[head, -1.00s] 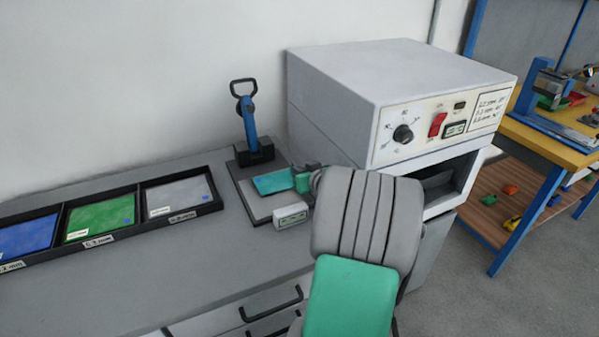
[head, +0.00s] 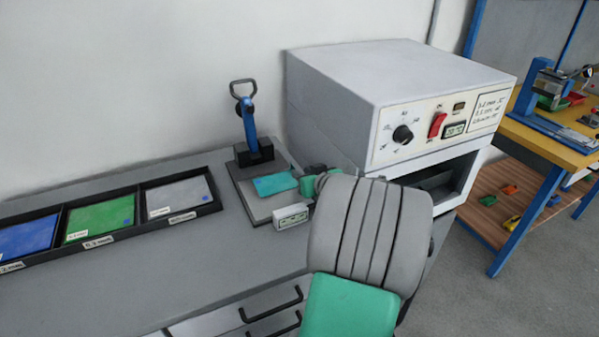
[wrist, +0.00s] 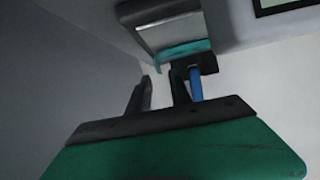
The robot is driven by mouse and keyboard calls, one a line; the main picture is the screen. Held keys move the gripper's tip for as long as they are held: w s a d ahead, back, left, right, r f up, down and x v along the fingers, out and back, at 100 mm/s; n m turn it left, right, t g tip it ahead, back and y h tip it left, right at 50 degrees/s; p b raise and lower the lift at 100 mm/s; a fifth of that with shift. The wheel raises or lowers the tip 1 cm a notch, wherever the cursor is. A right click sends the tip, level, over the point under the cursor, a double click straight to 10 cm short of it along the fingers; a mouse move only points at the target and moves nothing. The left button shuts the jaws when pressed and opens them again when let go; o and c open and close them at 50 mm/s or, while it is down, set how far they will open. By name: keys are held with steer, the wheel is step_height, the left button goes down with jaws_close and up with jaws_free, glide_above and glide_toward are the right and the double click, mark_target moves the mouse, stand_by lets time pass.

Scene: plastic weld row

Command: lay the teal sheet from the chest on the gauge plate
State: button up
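The teal sheet (head: 276,184) lies on the grey gauge plate (head: 258,207), in front of the blue-handled lever and beside the small readout. It looks flat, with its right edge towards my gripper (head: 308,184). In the wrist view the sheet (wrist: 184,52) shows as a teal strip at the end of the plate (wrist: 172,28). My gripper's two dark fingers (wrist: 160,80) stand apart there with nothing visible between them, just short of the sheet.
A lever tool (head: 248,125) with a black base stands at the plate's back. A white readout box (head: 291,217) sits at its front. A grey oven (head: 400,95) stands close on the right. A black tray (head: 110,238) holds blue, green and grey sheets at left.

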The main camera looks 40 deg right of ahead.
steer(key=v, duration=0.9)
